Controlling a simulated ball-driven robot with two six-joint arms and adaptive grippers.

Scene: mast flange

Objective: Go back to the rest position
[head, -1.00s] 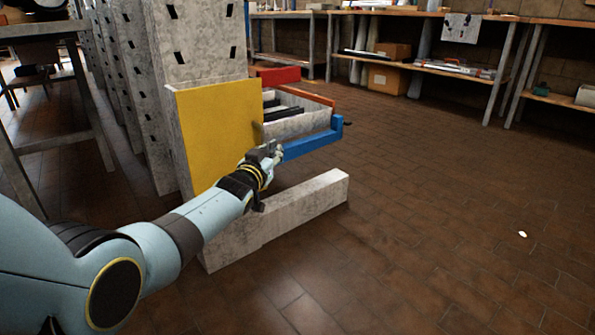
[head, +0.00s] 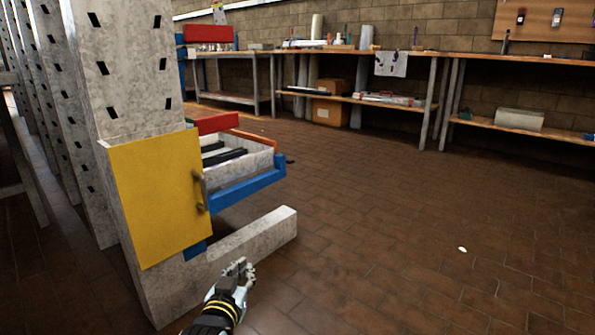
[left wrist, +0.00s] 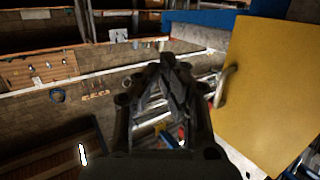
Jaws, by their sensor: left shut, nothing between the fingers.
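My left gripper (head: 239,271) is low in the head view, in front of the grey beam at the foot of the mast. Its fingers are shut with nothing between them. In the left wrist view the shut fingers (left wrist: 170,75) fill the middle. A yellow door panel (head: 158,197) with a small handle (head: 199,192) stands on the mast (head: 127,65), to the left of and above the gripper. The panel also shows at the right of the left wrist view (left wrist: 272,90), apart from the fingers. My right gripper is in neither view.
A drawer (head: 240,165) with a blue edge (head: 250,188) sticks out behind the yellow panel. The grey beam (head: 265,232) runs along the floor below it. Workbenches (head: 375,92) line the back wall. The brown tiled floor (head: 400,230) at the right is open, with one small white object (head: 462,249).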

